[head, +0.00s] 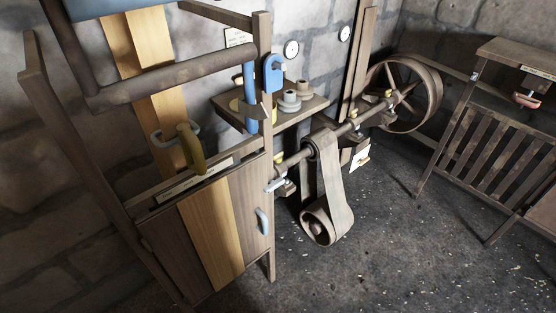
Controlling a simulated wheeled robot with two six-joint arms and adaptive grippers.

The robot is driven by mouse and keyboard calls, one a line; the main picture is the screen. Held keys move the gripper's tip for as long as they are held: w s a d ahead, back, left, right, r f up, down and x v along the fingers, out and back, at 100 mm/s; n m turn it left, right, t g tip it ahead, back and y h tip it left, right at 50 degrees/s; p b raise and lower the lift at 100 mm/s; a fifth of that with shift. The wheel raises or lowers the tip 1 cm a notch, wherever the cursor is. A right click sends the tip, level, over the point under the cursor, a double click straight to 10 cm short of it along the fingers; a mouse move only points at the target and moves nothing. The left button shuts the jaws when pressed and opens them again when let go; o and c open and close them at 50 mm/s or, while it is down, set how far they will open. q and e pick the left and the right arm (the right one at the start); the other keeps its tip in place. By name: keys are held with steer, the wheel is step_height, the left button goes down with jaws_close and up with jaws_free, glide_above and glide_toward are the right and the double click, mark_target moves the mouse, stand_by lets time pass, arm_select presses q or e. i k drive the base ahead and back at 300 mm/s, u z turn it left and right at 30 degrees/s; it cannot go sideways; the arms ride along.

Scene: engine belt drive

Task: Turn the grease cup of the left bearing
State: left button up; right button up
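A horizontal line shaft (295,157) runs from beside the wooden cabinet toward the spoked wheel at the back. The left bearing (284,186) sits at the shaft's near end, close to the cabinet's right post. A small yellowish cup (280,157) shows at this bearing, partly crowded by the post and shaft; it looks like its grease cup, but its details are too small to tell. Another yellow cup (355,114) shows farther along the shaft. Neither of my grippers is in view.
The wooden cabinet (212,232) stands in front, left of the bearing. A flat belt (332,185) hangs from the shaft to a low pulley. A spoked wheel (436,95) is at the back. A slatted bench (490,150) stands right. The floor (400,240) between is clear.

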mark_target(277, 158)
steer(key=z, duration=1.45)
steer(key=i, duration=2.75)
steer(key=u, duration=2.3)
